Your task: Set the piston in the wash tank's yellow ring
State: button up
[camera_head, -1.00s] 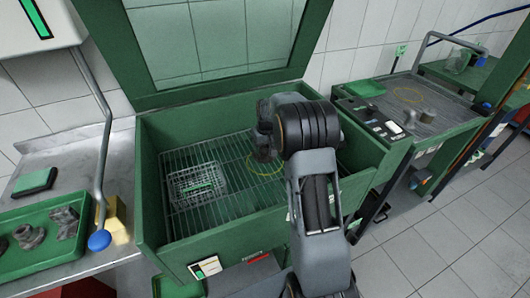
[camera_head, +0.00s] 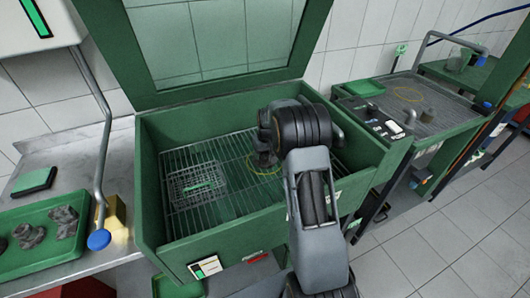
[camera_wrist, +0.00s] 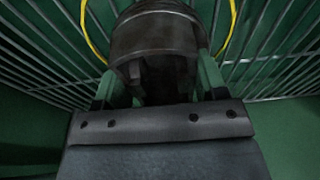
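The dark metal piston (camera_wrist: 155,35) is between the green fingers of my gripper (camera_wrist: 158,82), which is shut on it. In the wrist view the yellow ring (camera_wrist: 88,35) shows on both sides of the piston, on the wire rack beyond it. Whether the piston touches the rack is hidden. In the head view the ring (camera_head: 262,171) lies on the rack in the right part of the green wash tank (camera_head: 225,225). My gripper (camera_head: 264,158) is inside the tank over the ring, partly hidden by my arm.
A wire basket (camera_head: 197,183) with a green-marked item sits on the rack left of the ring. The tank's raised lid (camera_head: 105,45) stands behind. A green tray (camera_head: 40,262) with metal parts is at left, and another bench (camera_head: 440,125) is at right.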

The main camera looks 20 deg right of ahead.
jog(key=o, duration=0.4)
jog(key=s+a+r, duration=0.1)
jog(key=s+r, duration=0.2)
jog(key=r, duration=0.5)
jog(key=s+a+r, duration=0.2)
jog(key=s+r, duration=0.1)
jog(key=r, duration=0.4)
jog(key=shift+t, duration=0.6)
jog(key=s+a, duration=0.3)
jog(key=s, duration=0.4)
jog(key=s+a, duration=0.3)
jog(key=s, duration=0.4)
jog(key=s+a+p, duration=0.1)
jog(key=s+a, duration=0.2)
jog(key=s, duration=0.4)
jog(key=shift+s+r, duration=0.3)
jog(key=shift+r, duration=0.1)
jog(key=shift+s+f, duration=0.2)
jog(key=shift+s, duration=0.2)
